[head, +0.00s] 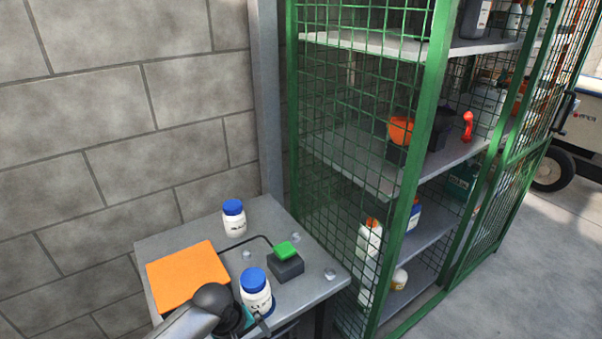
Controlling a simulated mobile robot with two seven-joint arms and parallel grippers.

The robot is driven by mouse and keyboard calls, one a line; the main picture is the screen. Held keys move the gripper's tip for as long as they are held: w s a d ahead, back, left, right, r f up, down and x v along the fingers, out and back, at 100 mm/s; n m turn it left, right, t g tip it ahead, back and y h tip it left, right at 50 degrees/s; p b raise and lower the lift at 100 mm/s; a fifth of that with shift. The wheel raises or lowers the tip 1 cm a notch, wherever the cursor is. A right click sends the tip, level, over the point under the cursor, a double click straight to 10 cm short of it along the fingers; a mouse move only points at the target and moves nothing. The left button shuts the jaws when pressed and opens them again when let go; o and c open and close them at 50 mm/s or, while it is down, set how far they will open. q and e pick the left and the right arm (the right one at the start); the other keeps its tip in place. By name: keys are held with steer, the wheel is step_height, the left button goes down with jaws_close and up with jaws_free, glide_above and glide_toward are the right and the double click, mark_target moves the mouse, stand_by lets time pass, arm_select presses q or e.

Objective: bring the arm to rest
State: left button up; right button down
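One arm of mine comes in from the lower left, so I take it as my left. Its dark rounded joint (212,298) covers the front corner of the orange panel. My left gripper (252,320) is partly in view at the bottom edge, close to the front of a white jar with a blue lid (256,292). I cannot tell whether it touches the jar, and its fingers are too hidden to judge. My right gripper is not in view.
A grey table (262,216) holds a second blue-lidded jar (234,218), an orange panel (187,275) and a black box with a green button (286,264). A green mesh cage (432,110) with stocked shelves stands close on the right. Open floor (530,260) lies beyond it.

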arm_select(q)
steer(key=s+a+f+m+y+b, duration=0.1)
steer(key=s+a+f+m, duration=0.15)
steer(key=s+f, duration=0.65)
steer(key=s+a+f+m, duration=0.2)
steer(key=s+a+f, duration=0.2)
steer(key=s+f, duration=0.55)
steer(key=s+f+m, duration=0.2)
steer(key=s+f, duration=0.2)
steer(key=s, duration=0.5)
steer(key=s+f+m+b, duration=0.1)
steer(key=s+f+m, duration=0.1)
steer(key=s+f, duration=0.3)
steer(key=s, duration=0.3)
steer(key=shift+s+a+m+g+y, duration=0.3)
steer(key=shift+s+a+m+y, duration=0.05)
steer(key=shift+a+y, duration=0.05)
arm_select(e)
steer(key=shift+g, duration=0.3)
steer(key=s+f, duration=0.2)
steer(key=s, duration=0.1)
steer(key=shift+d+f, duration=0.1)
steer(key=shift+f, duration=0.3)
arm_select(q)
steer(key=shift+f, duration=0.1)
